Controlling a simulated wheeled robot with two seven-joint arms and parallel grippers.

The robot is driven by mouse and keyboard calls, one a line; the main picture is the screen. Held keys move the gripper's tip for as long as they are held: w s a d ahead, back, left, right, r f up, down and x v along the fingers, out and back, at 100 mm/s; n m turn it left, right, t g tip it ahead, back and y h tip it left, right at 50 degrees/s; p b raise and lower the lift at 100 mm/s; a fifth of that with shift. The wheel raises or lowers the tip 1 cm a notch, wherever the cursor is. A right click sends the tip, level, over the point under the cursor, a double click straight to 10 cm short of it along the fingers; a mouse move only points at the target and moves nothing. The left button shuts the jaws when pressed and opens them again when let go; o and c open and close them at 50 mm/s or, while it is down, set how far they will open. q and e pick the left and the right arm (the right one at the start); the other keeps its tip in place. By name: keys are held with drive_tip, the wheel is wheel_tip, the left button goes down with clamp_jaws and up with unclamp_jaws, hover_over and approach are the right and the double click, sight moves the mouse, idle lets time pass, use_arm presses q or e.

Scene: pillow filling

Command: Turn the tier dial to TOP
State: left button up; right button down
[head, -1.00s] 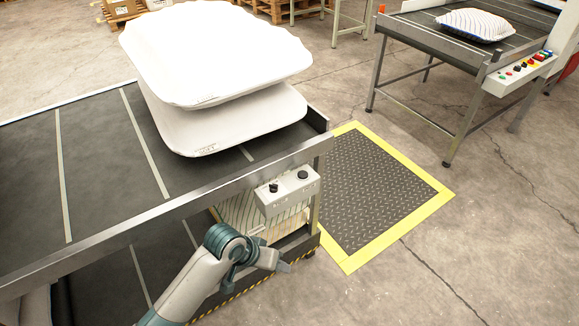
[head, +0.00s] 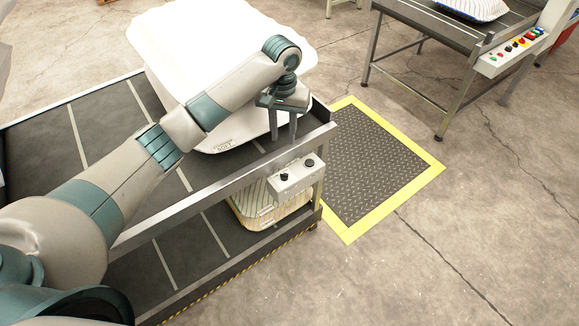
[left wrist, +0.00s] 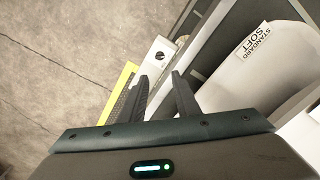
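The pale control box (head: 290,182) is fixed to the front rail of the dark two-level table. It carries two small black knobs, one at left (head: 283,177) and one at right (head: 309,162); their markings are too small to read. My left gripper (head: 284,138) points down above the table's edge, behind and above the box, touching neither knob. Its two fingers are apart with nothing between them. In the left wrist view the fingers (left wrist: 158,85) are also apart, with the box (left wrist: 160,52) and one dark knob beyond them. My right gripper is not in view.
White pillows (head: 225,145) lie on the upper level (head: 50,145), close to my left gripper; one label reads "STANDARD SOFT". A striped pillow (head: 275,216) lies on the lower level. A yellow-edged mat (head: 375,160) covers clear floor. A second table (head: 430,40) stands at upper right.

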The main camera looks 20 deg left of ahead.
sight(284, 174)
use_arm(q)
drive_tip(key=shift+f, duration=0.1)
idle(0.3)
wheel_tip(284, 174, down, 17)
drive_tip(key=shift+f+p, duration=0.15)
drive_tip(key=shift+p, duration=1.05)
clamp_jaws()
